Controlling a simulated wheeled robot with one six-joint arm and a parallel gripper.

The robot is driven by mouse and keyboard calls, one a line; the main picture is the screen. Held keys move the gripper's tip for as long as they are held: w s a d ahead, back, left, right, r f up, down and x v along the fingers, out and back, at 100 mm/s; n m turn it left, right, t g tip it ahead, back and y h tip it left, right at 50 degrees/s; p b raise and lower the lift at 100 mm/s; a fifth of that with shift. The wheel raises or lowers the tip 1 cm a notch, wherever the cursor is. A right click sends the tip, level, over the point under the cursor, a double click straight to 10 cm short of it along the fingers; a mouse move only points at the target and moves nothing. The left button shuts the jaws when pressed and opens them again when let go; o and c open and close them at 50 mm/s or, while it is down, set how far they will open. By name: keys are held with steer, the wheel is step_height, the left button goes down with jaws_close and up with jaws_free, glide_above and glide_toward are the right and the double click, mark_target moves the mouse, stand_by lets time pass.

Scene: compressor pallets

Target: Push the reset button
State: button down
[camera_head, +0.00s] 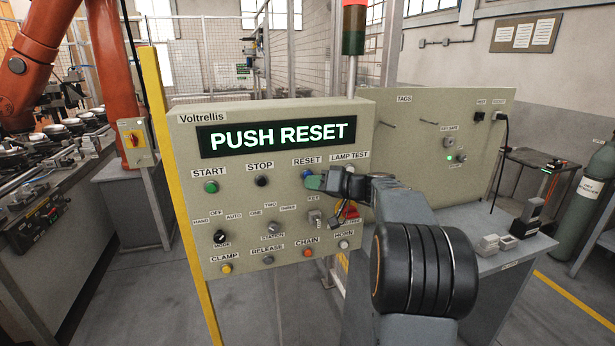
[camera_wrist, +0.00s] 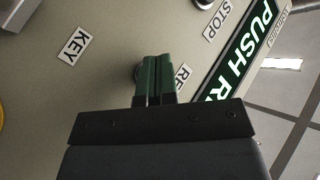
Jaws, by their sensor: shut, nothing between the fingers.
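The control panel (camera_head: 215,270) carries a lit display reading PUSH RESET (camera_head: 279,135). The blue reset button (camera_head: 307,173) sits under the RESET label (camera_head: 307,160), mostly hidden by my gripper. My gripper (camera_head: 314,183) has green fingertips and is shut and empty at the button. In the wrist view, the closed fingers (camera_wrist: 155,62) point at the panel face. A round rim shows just behind their left side, the rest is covered. Whether the tips touch the button or press it, I cannot tell.
A green start button (camera_head: 210,187) and a black stop button (camera_head: 261,181) are to the left. A key switch (camera_head: 315,217) is below the reset button. A yellow post (camera_head: 180,190) stands at the panel's left edge.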

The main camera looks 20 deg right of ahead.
steer(key=shift+w, duration=0.4)
steer(key=shift+s, duration=0.1)
stand_by(0.4)
steer(key=shift+s+b, duration=0.85)
steer(key=shift+b, duration=0.35)
steer(key=s+b, duration=0.5)
steer(key=s, duration=0.1)
steer(key=shift+a+b, duration=0.3)
steer(key=shift+a, duration=0.15)
